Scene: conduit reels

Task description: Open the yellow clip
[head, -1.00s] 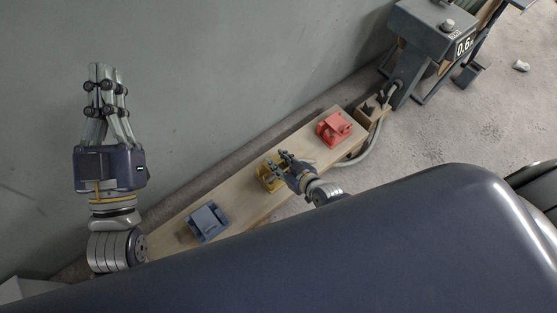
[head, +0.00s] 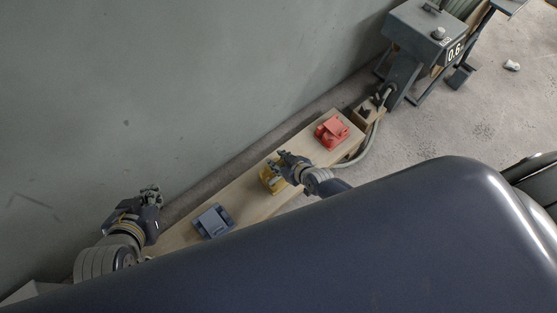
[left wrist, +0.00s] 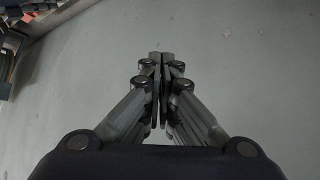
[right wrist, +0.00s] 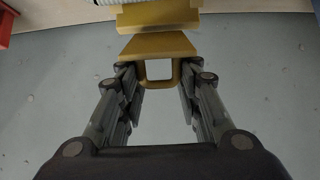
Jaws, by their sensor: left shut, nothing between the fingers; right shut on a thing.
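The yellow clip (head: 269,179) sits on the wooden bench between a blue clip and a red clip. My right gripper (head: 284,160) is at the yellow clip and covers much of it in the head view. In the right wrist view its fingers (right wrist: 158,88) are shut on the clip's yellow looped handle (right wrist: 159,48). From these views I cannot tell how far the clip is open. My left gripper (head: 150,192) is low at the left, near the wall and the bench's left end. In the left wrist view its fingers (left wrist: 160,62) are shut and empty.
The wooden bench (head: 245,190) runs diagonally along the grey wall. It carries the blue clip (head: 212,221) and the red clip (head: 332,132). A grey machine (head: 418,42) with a hose (head: 372,145) stands past the bench's far end. Open floor lies at the right.

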